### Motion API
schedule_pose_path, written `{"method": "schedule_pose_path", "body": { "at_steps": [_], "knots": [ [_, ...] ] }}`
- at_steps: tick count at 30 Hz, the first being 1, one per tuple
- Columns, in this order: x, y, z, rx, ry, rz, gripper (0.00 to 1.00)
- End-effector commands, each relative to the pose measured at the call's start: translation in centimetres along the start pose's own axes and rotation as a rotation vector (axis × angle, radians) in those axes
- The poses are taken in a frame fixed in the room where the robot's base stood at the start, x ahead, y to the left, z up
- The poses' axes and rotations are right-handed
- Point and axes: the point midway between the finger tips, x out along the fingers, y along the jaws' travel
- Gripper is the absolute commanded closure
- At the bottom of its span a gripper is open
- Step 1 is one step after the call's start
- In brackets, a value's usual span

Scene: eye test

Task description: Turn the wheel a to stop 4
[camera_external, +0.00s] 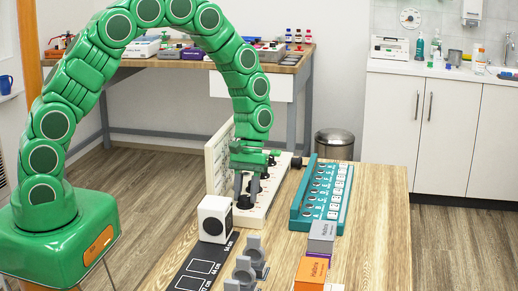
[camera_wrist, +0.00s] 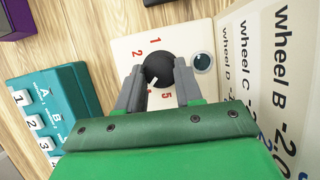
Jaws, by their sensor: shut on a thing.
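My gripper (camera_external: 246,196) reaches down over a white wheel unit (camera_external: 262,212) on the wooden table. In the wrist view its two grey fingers (camera_wrist: 160,88) are shut on a black round wheel (camera_wrist: 168,66), one on each side. Red numerals stand around the wheel on the white plate (camera_wrist: 185,35); 1, 2 and 5 are readable. A white mark on the wheel points to the lower left, roughly at a partly hidden numeral that looks like 4. No numeral 3 shows. An upright white board (camera_wrist: 262,50) reads wheel B, C and D; no wheel A label is readable.
A dark round button (camera_wrist: 203,62) sits right of the wheel. A teal rack (camera_external: 297,218) stands to the right, and a white box (camera_external: 214,212) with a black disc close in front. Grey holders (camera_external: 244,272), a grey box (camera_external: 322,231) and an orange box (camera_external: 311,272) are nearer.

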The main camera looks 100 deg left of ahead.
Motion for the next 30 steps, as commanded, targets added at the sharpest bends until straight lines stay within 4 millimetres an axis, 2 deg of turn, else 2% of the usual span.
{"method": "schedule_pose_path", "body": {
  "at_steps": [5,6,10,22,26,30],
  "knots": [
    [0.0,0.0,0.0,0.001,-0.001,-0.001,0.95],
    [0.0,0.0,0.0,0.001,-0.001,0.000,0.59],
    [0.0,0.0,0.0,0.001,0.000,0.000,0.39],
    [-0.4,0.0,0.0,0.001,0.001,0.001,0.39],
    [-1.5,0.1,-0.1,0.002,0.003,0.002,0.39],
    [-3.3,0.1,-0.1,0.002,0.003,0.003,0.39]
  ]
}}
